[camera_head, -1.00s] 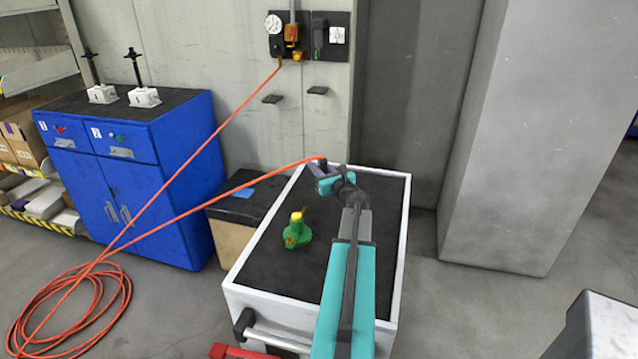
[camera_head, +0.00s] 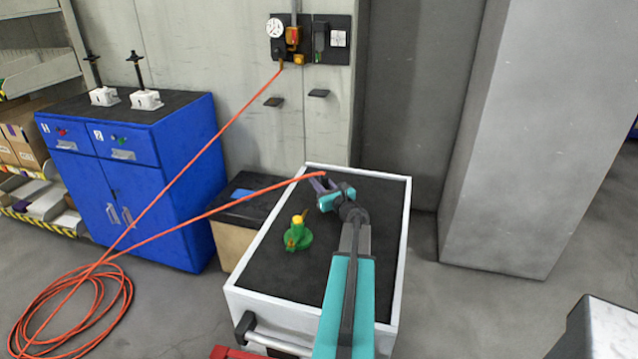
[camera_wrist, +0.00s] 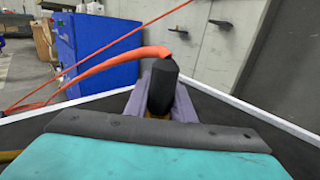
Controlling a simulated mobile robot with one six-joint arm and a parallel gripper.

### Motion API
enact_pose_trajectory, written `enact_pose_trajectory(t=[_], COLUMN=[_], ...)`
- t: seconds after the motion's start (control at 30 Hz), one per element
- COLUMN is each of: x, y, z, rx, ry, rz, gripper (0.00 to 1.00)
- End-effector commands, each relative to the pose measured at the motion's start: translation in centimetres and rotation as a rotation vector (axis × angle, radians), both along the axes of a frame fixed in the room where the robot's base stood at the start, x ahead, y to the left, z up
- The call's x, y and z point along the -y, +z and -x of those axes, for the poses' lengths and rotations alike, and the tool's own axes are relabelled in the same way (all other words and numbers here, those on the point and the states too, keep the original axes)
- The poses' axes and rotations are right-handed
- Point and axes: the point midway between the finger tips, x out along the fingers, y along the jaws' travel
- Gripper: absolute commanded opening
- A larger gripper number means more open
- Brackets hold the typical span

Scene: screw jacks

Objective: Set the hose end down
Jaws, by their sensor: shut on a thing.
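The orange hose (camera_head: 240,201) runs from the coil on the floor up to my gripper (camera_head: 318,182) over the far end of the white-rimmed cart (camera_head: 403,240). My gripper is shut on the black hose end (camera_wrist: 162,88), which shows upright between the purple fingers in the wrist view. The orange hose (camera_wrist: 125,58) leaves its top toward the left. I cannot tell whether the hose end touches the dark cart top.
A green jack with a yellow top (camera_head: 298,234) stands on the cart, nearer than my gripper. A blue cabinet (camera_head: 150,180) with two white jacks on top stands at left. The cart top's right side is clear. A wall panel (camera_head: 310,40) holds a gauge.

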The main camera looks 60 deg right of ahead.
Motion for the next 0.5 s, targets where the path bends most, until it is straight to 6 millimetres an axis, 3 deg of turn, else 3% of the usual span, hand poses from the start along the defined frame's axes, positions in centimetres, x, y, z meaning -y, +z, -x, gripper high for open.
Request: enact_pose_trajectory(t=[0.5], x=[-0.05], y=[-0.86], z=[-0.06], rx=[0.0], ry=[0.001], rz=[0.001], gripper=[0.0])
